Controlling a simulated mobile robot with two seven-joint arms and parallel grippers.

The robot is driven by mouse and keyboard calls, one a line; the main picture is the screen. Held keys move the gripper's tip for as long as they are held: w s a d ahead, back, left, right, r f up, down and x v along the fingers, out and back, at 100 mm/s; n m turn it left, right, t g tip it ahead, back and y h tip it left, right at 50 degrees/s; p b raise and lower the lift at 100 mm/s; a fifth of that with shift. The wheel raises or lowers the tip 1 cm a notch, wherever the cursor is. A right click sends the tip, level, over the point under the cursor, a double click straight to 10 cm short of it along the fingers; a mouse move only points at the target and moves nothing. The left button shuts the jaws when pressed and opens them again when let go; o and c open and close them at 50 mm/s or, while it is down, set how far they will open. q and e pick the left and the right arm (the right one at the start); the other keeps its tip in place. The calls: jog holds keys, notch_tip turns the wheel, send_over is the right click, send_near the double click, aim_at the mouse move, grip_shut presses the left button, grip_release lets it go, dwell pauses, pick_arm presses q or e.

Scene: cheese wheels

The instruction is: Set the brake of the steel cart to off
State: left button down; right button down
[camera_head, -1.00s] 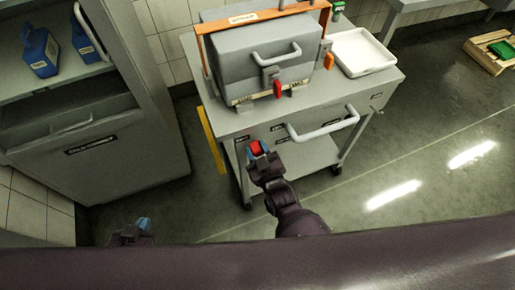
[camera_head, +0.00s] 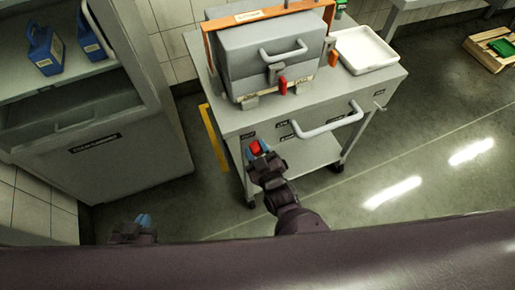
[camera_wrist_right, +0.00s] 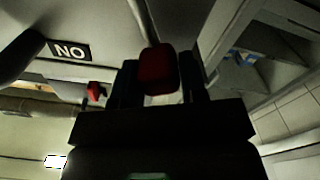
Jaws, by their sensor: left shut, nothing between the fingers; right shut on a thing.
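The steel cart (camera_head: 232,121) stands in the middle of the head view, with a bar handle (camera_head: 327,121) and small dark labels on its front. My right gripper (camera_head: 257,149) is at the cart's front left corner, shut on a red knob (camera_head: 254,147), taken to be the brake lever. In the right wrist view the red knob (camera_wrist_right: 158,70) sits between the fingers, near a plate (camera_wrist_right: 70,50) reading "NO", perhaps "ON" upside down. The lever's setting cannot be told. My left gripper (camera_head: 143,221) is shut and empty at lower left, away from the cart.
A grey case (camera_head: 245,60) with a red latch, an orange frame (camera_head: 209,47) and a white tray (camera_head: 366,50) are on the cart top. A grey cabinet (camera_head: 150,150) with blue jugs stands left. A wooden crate (camera_head: 485,55) lies far right. Floor right of the cart is clear.

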jog(key=c, duration=0.7)
grip_release()
jog(key=shift+s+a+f, duration=0.1)
jog(key=shift+a+f, duration=0.05)
jog(key=shift+f, duration=0.2)
jog(key=shift+r, duration=0.1)
jog(key=p+v, duration=0.1)
jog(key=v, duration=0.9)
jog(key=shift+s+r, duration=0.1)
jog(key=shift+s, duration=0.25)
